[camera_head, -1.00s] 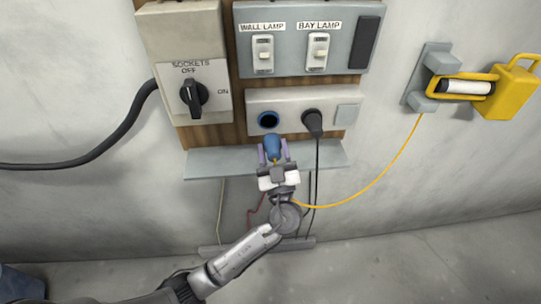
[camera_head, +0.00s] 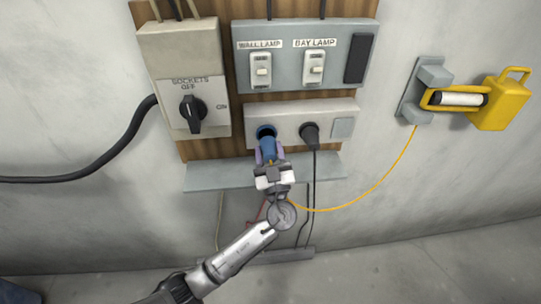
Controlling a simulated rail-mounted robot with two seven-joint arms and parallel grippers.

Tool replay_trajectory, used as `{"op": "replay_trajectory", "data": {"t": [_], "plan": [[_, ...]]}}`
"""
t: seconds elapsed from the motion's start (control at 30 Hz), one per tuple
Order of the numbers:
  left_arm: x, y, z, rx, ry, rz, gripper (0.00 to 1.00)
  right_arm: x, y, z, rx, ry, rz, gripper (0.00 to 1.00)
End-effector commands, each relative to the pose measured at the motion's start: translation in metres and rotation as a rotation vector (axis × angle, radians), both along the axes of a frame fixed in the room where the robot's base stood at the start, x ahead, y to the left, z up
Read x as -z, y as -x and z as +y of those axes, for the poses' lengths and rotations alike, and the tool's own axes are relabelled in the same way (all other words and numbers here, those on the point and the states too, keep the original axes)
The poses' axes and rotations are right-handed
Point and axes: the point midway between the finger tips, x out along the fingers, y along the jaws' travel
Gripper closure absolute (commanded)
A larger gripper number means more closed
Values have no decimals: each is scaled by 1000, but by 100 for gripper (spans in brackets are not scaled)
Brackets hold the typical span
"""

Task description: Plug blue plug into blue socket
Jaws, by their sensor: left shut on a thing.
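The blue socket (camera_head: 266,132) is a round opening at the left of the grey socket panel. My left gripper (camera_head: 269,154) is shut on the blue plug (camera_head: 268,148), just below the socket. The plug points up toward the opening, and its tip overlaps the socket's lower edge in this view. I cannot tell how far the tip is inside. My right gripper is not in view.
A black plug (camera_head: 310,132) sits in the socket to the right. The rotary switch (camera_head: 191,110) points to OFF. A grey shelf (camera_head: 215,177) runs below the panel. A yellow lamp (camera_head: 502,101) hangs at right, with a yellow cable (camera_head: 385,183).

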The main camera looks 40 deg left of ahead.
Motion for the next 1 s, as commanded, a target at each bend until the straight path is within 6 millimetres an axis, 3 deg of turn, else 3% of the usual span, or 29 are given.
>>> {"op": "replay_trajectory", "data": {"t": [0.33, 1.0], "plan": [[-1, -10, 11, 0, -1, -1, 73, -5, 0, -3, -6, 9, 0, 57], [0, -11, 12, 1, 1, -1, 73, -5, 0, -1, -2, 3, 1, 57]]}}
